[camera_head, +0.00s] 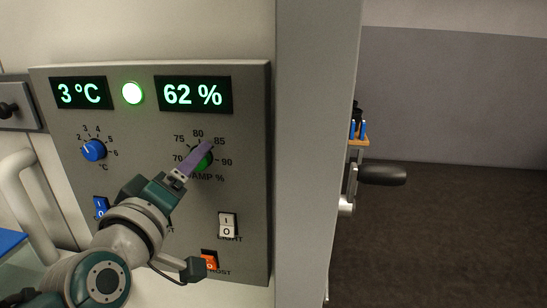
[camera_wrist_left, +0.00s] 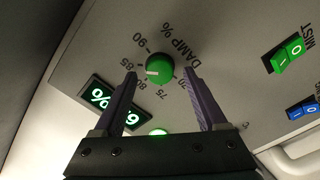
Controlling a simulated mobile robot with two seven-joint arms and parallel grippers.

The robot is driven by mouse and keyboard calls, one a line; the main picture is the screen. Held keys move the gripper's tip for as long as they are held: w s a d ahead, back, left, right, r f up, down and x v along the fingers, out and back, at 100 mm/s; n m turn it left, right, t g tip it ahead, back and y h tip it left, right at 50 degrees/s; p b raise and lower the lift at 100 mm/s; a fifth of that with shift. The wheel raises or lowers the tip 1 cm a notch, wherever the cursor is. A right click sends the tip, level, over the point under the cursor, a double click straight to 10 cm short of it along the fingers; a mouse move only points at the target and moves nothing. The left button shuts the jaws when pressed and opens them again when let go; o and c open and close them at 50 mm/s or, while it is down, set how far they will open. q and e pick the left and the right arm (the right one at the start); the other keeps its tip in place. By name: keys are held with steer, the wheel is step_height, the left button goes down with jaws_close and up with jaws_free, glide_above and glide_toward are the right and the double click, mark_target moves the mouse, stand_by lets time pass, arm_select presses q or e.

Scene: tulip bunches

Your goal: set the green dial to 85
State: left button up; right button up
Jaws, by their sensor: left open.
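The green dial (camera_head: 204,163) is on the grey control panel, partly hidden behind my left gripper in the head view. The left wrist view shows the dial (camera_wrist_left: 159,66) whole, its white pointer mark toward the 80 and 85 side of the scale. My left gripper (camera_head: 208,147) is in front of the dial. In the left wrist view its open fingers (camera_wrist_left: 159,73) appear on either side of the dial with gaps. I cannot tell how far the tips are from the panel. The damp display (camera_head: 193,95) reads 62 %. My right gripper is not in view.
A blue dial (camera_head: 93,150) and a display (camera_head: 82,93) reading 3 °C are on the panel's left. A green lamp (camera_head: 132,93) is lit. Blue, white (camera_head: 228,224) and orange (camera_head: 209,259) switches sit below. A dark handle (camera_head: 382,174) juts out at right.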

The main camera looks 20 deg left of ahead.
arm_select(q)
steer(key=b+v, duration=0.1)
steer(key=v, duration=0.9)
stand_by(0.4)
steer(key=s+d+f+m+g+h, duration=0.4)
steer(key=d+f+m+g+h, duration=0.25)
steer(key=d+m, duration=0.3)
steer(key=s+a+f+m+g+y, duration=0.2)
steer(key=s+m+g, duration=0.4)
steer(key=s, duration=0.5)
step_height(320, 180, up, 28)
steer(key=s+g+p, duration=0.1)
steer(key=p, duration=2.7)
steer(key=shift+s+r, duration=0.2)
